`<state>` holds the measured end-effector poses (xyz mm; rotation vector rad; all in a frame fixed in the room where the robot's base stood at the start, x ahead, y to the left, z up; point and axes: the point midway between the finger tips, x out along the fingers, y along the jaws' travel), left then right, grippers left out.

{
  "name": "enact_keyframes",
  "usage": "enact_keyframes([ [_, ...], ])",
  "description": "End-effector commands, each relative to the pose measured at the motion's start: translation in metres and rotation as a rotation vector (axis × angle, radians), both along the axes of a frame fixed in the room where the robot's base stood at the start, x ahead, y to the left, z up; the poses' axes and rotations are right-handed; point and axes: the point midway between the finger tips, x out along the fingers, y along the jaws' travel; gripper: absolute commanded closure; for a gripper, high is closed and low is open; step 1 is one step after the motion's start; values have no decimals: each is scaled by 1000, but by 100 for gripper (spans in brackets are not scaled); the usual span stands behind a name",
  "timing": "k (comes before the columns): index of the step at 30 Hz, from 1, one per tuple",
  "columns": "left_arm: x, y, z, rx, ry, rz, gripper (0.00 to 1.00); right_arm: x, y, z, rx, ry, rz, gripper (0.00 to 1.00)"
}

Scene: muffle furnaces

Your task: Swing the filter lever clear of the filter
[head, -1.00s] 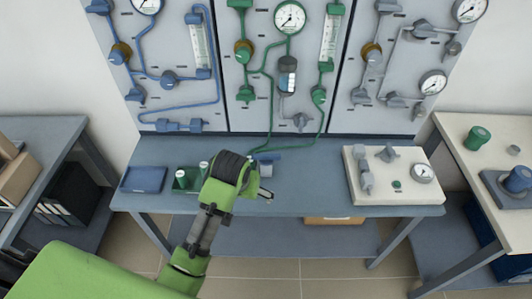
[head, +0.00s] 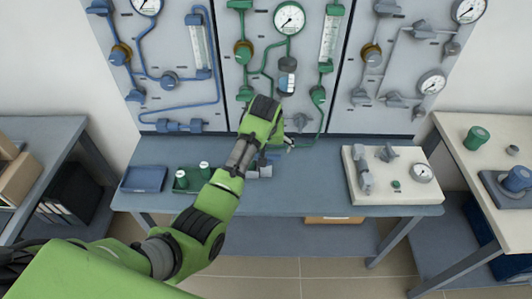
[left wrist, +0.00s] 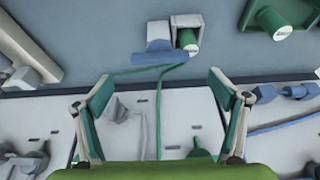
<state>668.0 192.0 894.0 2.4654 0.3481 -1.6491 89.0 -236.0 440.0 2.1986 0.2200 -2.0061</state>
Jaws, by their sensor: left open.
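The filter (head: 287,75), a dark-capped cylinder with a clear and blue lower part, is upright on the middle wall panel below a gauge. A grey lever-like fitting (head: 300,121) sits low on that panel, below and right of the filter; I cannot tell for sure that it is the filter lever. A grey fitting (left wrist: 125,115) also shows between the fingers in the left wrist view. My left gripper (head: 289,145) is open and empty, in front of the panel's lower edge and apart from the filter. It also shows in the left wrist view (left wrist: 158,85). My right gripper is out of view.
The bench (head: 310,185) runs below the panels. A blue tray (head: 144,179), a green tray (head: 182,190) with white-capped bottles and a white board (head: 400,195) with fittings stand on it. Green tubing (left wrist: 159,115) hangs near the open fingers.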

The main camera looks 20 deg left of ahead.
Motion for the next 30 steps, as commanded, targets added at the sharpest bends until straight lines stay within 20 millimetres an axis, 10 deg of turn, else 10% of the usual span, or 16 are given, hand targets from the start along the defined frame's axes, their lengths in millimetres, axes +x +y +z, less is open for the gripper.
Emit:
enact_keyframes([
  [12,21,6,-53,-1,1,1,11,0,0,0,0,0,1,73],
  [25,23,7,-59,-1,-1,1,11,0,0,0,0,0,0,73],
  [30,23,7,-59,0,-1,0,49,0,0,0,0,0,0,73],
])
